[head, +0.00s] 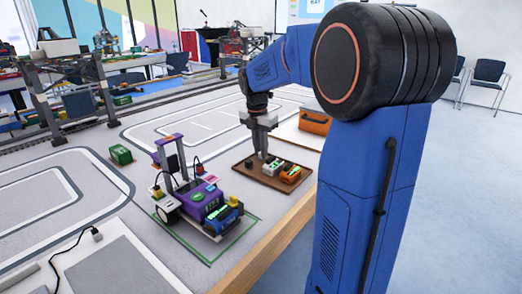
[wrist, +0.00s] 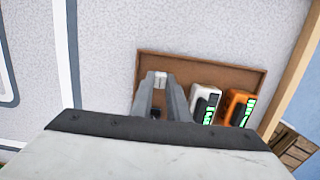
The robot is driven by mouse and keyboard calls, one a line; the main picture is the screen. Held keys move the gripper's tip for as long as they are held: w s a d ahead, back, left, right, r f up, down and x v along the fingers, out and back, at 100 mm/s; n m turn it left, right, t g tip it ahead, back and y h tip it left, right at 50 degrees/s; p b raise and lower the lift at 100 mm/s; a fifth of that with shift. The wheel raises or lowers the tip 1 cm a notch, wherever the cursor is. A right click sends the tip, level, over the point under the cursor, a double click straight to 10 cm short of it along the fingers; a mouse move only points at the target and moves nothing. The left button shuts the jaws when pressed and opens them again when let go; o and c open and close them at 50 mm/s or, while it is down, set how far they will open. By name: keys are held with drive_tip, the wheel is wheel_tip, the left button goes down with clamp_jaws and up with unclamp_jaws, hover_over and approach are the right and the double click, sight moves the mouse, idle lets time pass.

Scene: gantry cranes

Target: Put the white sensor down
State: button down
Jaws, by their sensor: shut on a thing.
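My gripper (head: 262,154) points down at the left part of a brown tray (head: 243,171). In the wrist view my gripper (wrist: 160,84) is shut on a white thing (wrist: 160,78), which I take to be the white sensor. The fingers hide most of it, and a dark part shows between them. I cannot tell whether it touches the tray floor. A second white unit with a green display (wrist: 204,101) stands in the tray to its right, also seen in the head view (head: 273,164).
An orange unit (head: 291,174) stands at the tray's right end. A purple wheeled robot (head: 205,203) stands left of the tray. An orange case (head: 315,121) lies behind the tray. A green box (head: 120,154) sits farther left. The wooden table edge (head: 270,245) runs in front.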

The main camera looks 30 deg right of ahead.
drive_tip(key=shift+f, duration=0.15)
drive_tip(key=c, duration=1.7)
unclamp_jaws()
drive_tip(key=r, duration=0.4)
drive_tip(key=a+r, duration=0.1)
drive_tip(key=r, duration=0.7)
drive_tip(key=shift+s+a+r, duration=0.1)
drive_tip(key=shift+s+a, duration=0.1)
drive_tip(key=shift+s, duration=0.05)
drive_tip(key=shift+s, duration=0.1)
